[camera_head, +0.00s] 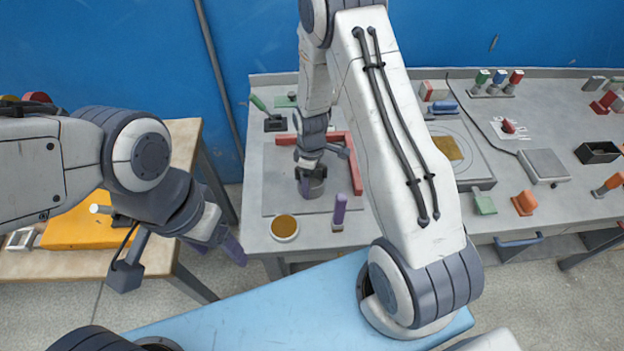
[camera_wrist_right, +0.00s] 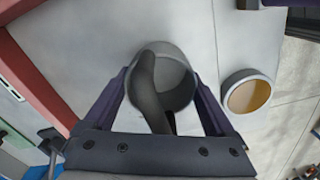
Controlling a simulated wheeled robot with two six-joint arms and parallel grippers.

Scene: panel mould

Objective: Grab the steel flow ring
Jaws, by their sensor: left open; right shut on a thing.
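The steel flow ring (camera_head: 317,188) is a short grey cylinder standing on the grey mat at the middle of the table. In the right wrist view the ring (camera_wrist_right: 185,88) shows as an open round cup shape, with a dark curved handle-like piece across it. My right gripper (camera_head: 311,178) is over the ring and shut on it; its purple fingers (camera_wrist_right: 163,90) lie on either side of the ring. Whether the ring is lifted off the mat cannot be told. My left gripper (camera_head: 220,247) is open and empty, in front of the table's left side.
A round dish with amber contents (camera_head: 284,226) and a purple-handled tool (camera_head: 339,212) stand near the front edge. A red angled bar (camera_head: 346,150) lies behind the ring. A green-handled tool (camera_head: 273,123) is at the back left. The mat left of the ring is clear.

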